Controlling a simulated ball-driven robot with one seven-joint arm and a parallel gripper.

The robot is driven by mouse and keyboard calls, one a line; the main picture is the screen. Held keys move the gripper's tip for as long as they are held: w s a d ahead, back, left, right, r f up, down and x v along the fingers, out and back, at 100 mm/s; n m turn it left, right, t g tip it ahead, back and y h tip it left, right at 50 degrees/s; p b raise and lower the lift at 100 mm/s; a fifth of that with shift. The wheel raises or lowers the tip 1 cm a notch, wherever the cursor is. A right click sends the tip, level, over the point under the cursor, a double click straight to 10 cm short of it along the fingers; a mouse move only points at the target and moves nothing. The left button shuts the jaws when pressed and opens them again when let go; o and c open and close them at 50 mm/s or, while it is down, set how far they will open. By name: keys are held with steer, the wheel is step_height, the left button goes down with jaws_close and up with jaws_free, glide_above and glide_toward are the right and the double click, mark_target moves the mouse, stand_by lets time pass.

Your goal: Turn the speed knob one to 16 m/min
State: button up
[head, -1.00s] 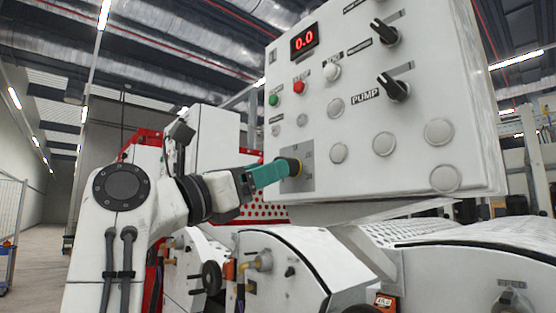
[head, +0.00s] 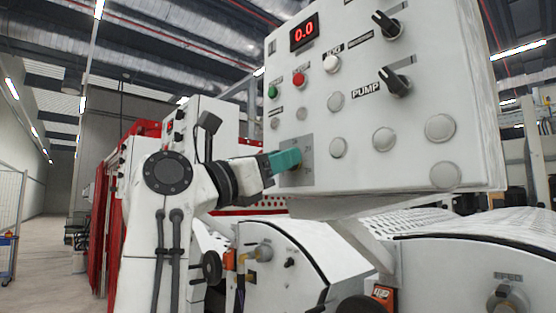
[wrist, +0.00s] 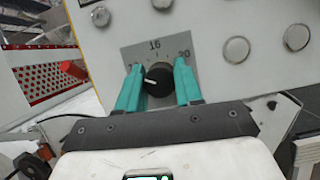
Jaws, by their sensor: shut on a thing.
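The speed knob (wrist: 158,80) is a black round knob with a white pointer mark, on a grey dial plate (wrist: 147,50). In the wrist view the plate reads 16 at the top and 20 at the right; the left number is partly hidden by a finger. The white mark points left. My gripper (wrist: 159,82) has teal fingers on both sides of the knob and is shut on it. In the head view my gripper (head: 287,160) is at the plate (head: 308,150) and its fingers hide most of the knob. The red display (head: 304,35) reads 0.0.
The white panel (head: 405,150) carries a PUMP knob (head: 396,81), another black knob (head: 386,23), green (head: 272,91), red (head: 299,79) and white (head: 332,63) buttons and several blank round caps. White machine covers (head: 300,260) stand below the panel.

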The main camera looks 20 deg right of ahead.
steer(key=c, duration=0.4)
steer(key=shift+m, duration=0.6)
steer(key=m+g, duration=0.2)
steer(key=m, duration=0.1)
steer(key=m+g+p, duration=0.1)
steer(key=m+g, duration=0.1)
steer(key=m, duration=0.2)
steer(key=shift+r+p, duration=0.15)
steer(key=shift+p, duration=0.15)
steer(key=m+g+p, duration=0.2)
steer(key=m, duration=0.2)
steer(key=shift+y, duration=0.4)
steer(key=shift+m+g+y+p, duration=0.3)
steer(key=shift+m+g+p, duration=0.25)
steer(key=shift+m, duration=1.35)
steer(key=o, duration=1)
